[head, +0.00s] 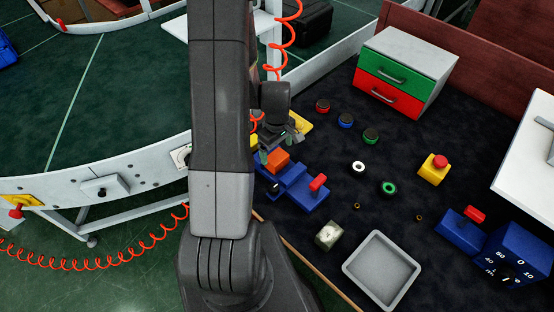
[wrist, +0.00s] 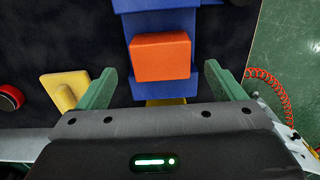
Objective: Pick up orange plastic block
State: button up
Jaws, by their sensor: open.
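The orange plastic block (head: 276,160) sits on top of a blue stepped fixture (head: 296,176) on the dark table, just right of my arm in the head view. In the wrist view the orange block (wrist: 161,56) lies ahead of my gripper (wrist: 172,88), roughly centred between the two green fingers. My gripper is open and empty, with a finger to either side of the block's line and no visible contact. In the head view my gripper (head: 275,145) is partly hidden by my arm, close to the block.
A yellow piece (wrist: 66,90) lies left of the left finger. A blue fixture with a red lever (head: 318,183) is close by. A grey tray (head: 381,270), a green-and-red drawer box (head: 403,72) and several small round parts are on the table. The curved conveyor (head: 110,185) is at left.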

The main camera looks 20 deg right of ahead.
aim_at(277, 156)
jog(key=shift+s+a+f, duration=0.1)
jog(key=shift+s+f, duration=0.05)
jog(key=shift+f, duration=0.3)
jog(key=shift+f+p, duration=0.65)
jog(key=shift+f, duration=1.25)
jog(key=c, duration=1.1)
